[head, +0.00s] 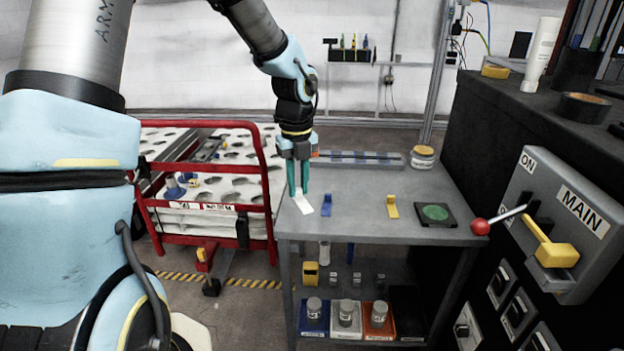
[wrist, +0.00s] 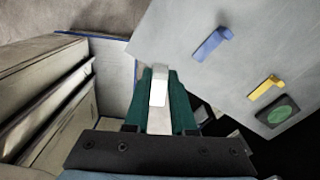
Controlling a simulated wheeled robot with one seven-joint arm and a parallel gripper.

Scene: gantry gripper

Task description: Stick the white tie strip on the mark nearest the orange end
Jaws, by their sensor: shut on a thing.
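My gripper (head: 298,190) has teal fingers and is shut on the white tie strip (head: 303,204), over the left part of the grey table. In the wrist view the white strip (wrist: 158,92) lies between the two fingers. I cannot tell its exact height above the table. A long grey-blue bar (head: 362,158) with darker sections lies along the table's back edge, its left end partly behind my gripper. Marks on it are too small to make out, and I cannot make out an orange end on it.
A blue strip (head: 327,204), a yellow strip (head: 392,206) and a black pad with a green disc (head: 435,213) lie on the table (head: 355,225). A jar (head: 423,157) stands at the back right. A red-railed cart (head: 205,207) stands left; a switch panel (head: 560,215) stands right.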

